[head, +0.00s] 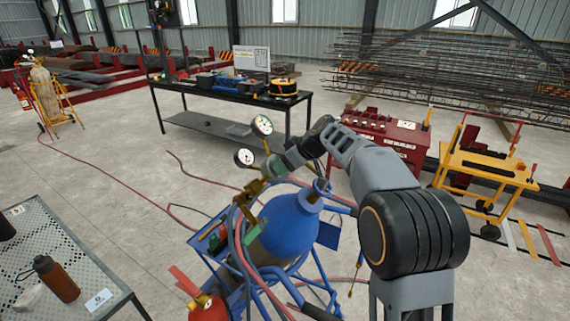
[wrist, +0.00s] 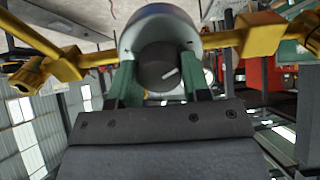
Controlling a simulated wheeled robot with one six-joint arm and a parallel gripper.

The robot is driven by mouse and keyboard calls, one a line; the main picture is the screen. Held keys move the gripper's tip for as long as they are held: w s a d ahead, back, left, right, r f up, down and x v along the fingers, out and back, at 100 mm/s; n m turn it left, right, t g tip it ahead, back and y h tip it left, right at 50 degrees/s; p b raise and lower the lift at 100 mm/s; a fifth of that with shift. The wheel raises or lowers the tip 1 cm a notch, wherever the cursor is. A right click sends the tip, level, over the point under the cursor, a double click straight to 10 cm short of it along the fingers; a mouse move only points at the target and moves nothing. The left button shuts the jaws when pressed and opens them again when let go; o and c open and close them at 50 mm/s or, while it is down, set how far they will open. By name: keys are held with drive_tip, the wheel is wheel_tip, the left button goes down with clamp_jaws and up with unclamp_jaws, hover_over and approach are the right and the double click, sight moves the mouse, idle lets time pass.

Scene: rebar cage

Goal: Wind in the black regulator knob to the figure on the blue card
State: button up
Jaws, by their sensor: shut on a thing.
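In the wrist view the black regulator knob (wrist: 158,67) sits between the two green fingers of my gripper (wrist: 161,82), which is shut on it. A pale mark shows on the knob's face. Yellow brass fittings (wrist: 262,34) extend to both sides of the pale regulator body behind it. In the head view my gripper (head: 272,168) is at the brass regulator above the blue cylinder (head: 292,222), and it hides the knob. Two round white gauges, an upper one (head: 262,125) and a lower one (head: 244,157), stand beside it; their readings are too small to tell. I cannot make out a blue card with certainty.
Hoses (head: 238,235) hang close around the cylinder's blue cart. A red extinguisher (head: 207,306) stands at the front. A perforated table (head: 95,262) holds a brown bottle (head: 56,279) at left. A black workbench (head: 215,125) and a red machine (head: 383,140) stand behind.

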drive_tip(key=shift+m, duration=0.3)
drive_tip(key=m, duration=0.3)
drive_tip(key=shift+m, duration=0.3)
drive_tip(key=m, duration=0.4)
drive_tip(key=shift+d+m+y+p, duration=0.1)
drive_tip(key=shift+m+y+p, duration=0.2)
drive_tip(key=shift+y, duration=0.1)
drive_tip(key=m+p, duration=0.1)
drive_tip(key=m, duration=0.3)
drive_tip(key=shift+g, duration=0.3)
drive_tip(key=m+p, duration=0.1)
drive_tip(key=m, duration=0.4)
drive_tip(key=shift+d+y, duration=0.1)
drive_tip(key=shift+y, duration=0.3)
drive_tip(key=shift+f+m, duration=0.1)
drive_tip(key=shift+m, duration=0.3)
drive_tip(key=o, duration=0.9)
